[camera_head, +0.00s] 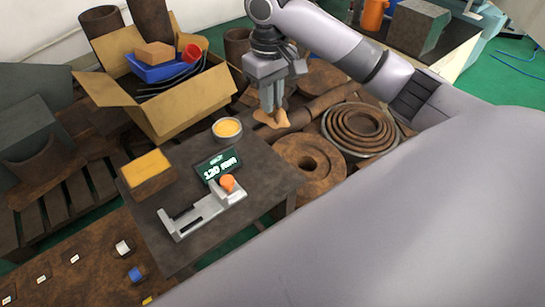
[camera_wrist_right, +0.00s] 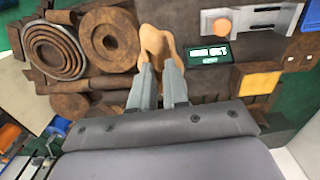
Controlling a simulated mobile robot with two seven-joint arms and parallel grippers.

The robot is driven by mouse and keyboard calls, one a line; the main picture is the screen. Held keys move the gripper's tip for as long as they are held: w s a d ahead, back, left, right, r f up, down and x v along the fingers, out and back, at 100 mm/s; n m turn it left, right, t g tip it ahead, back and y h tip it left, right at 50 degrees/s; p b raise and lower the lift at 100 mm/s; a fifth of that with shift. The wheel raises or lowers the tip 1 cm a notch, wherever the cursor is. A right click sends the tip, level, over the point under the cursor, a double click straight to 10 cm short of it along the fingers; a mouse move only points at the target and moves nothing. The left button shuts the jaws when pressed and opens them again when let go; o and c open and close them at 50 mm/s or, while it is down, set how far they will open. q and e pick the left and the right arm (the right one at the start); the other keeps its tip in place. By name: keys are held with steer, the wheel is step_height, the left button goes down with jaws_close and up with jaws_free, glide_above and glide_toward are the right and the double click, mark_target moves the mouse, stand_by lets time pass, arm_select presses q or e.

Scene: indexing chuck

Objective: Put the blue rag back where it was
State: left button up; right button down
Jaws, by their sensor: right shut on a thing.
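My right gripper (camera_head: 270,113) points down beyond the dark table's far edge, shut on a tan, cloth-like piece (camera_head: 272,119). In the right wrist view the piece (camera_wrist_right: 158,42) hangs out between the tips of the right gripper (camera_wrist_right: 158,75). It looks tan, not blue. I cannot make out a blue rag. A blue tray (camera_head: 160,69) sits in the open cardboard box (camera_head: 175,118), with a tan block (camera_head: 154,54) and a red cup on it. My left gripper is not in view.
The dark table (camera_head: 262,180) holds a bowl with yellow contents (camera_head: 227,129), a yellow-topped block (camera_head: 148,172), a green display (camera_head: 217,166) and a grey fixture with an orange knob (camera_head: 205,211). Rusty rings (camera_head: 308,163) and pipes crowd the space behind the table.

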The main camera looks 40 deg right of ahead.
step_height(320, 180, down, 19)
steer(key=shift+f+b, duration=0.2)
steer(key=shift+b, duration=0.45)
steer(key=shift+f, duration=0.1)
steer(key=c, duration=1.1)
jaws_free()
step_height(320, 180, up, 12)
steer(key=shift+a+r+p, duration=0.1)
steer(key=shift+r+p, duration=0.05)
steer(key=shift+p, duration=0.3)
